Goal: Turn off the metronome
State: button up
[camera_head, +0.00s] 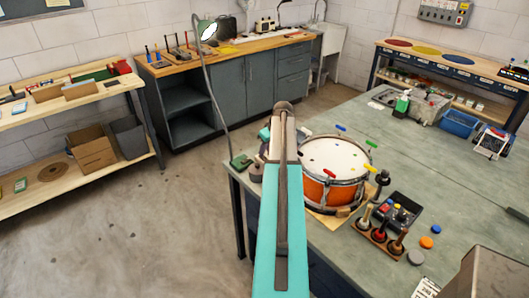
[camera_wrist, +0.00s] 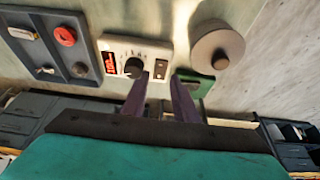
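The metronome (camera_wrist: 133,58) appears to be the white box in the wrist view, with a black knob, dial marks, a red display at its left and a small dark switch (camera_wrist: 160,70) at its right. My gripper (camera_wrist: 160,80) is open, its two dark fingers apart and nothing seen between them. The fingertips are at the near edge of the box in the picture, close to the switch; I cannot tell whether they touch it. In the head view my arm covers this spot, and I cannot make out the metronome or fingers there.
A grey round disc with a knob (camera_wrist: 215,50) and a green block (camera_wrist: 195,86) are close on the right. A dark compartment tray (camera_wrist: 48,45) is on the left. In the head view an orange drum (camera_head: 335,190) stands right of my arm on the bench (camera_head: 455,190).

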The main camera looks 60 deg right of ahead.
aim_at(264, 158)
jog(key=shift+p+x, duration=0.45)
jog(key=shift+x, duration=1.25)
jog(key=shift+c, duration=0.3)
